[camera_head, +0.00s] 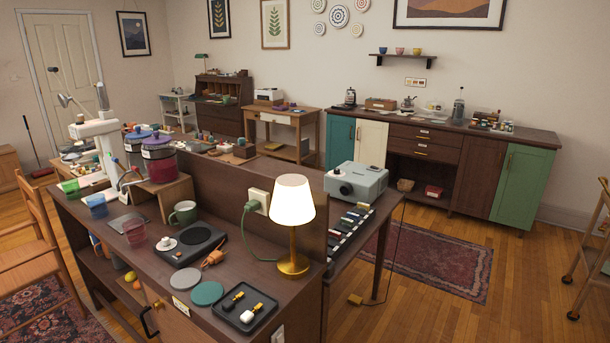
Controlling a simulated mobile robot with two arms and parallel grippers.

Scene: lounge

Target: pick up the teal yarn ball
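I cannot make out a teal yarn ball anywhere in the head view. The teal or green things I see are a flat round coaster (207,293), a green mug (183,213) and cabinet doors. Small items on the far desk and sideboard are too small to tell apart. Neither of my grippers is in view.
A dark wooden counter (232,269) with a lit lamp (293,225), a black tray (245,308) and a grey projector (356,183) fills the foreground. A wooden chair (45,250) stands left. A long sideboard (456,142) lines the back wall.

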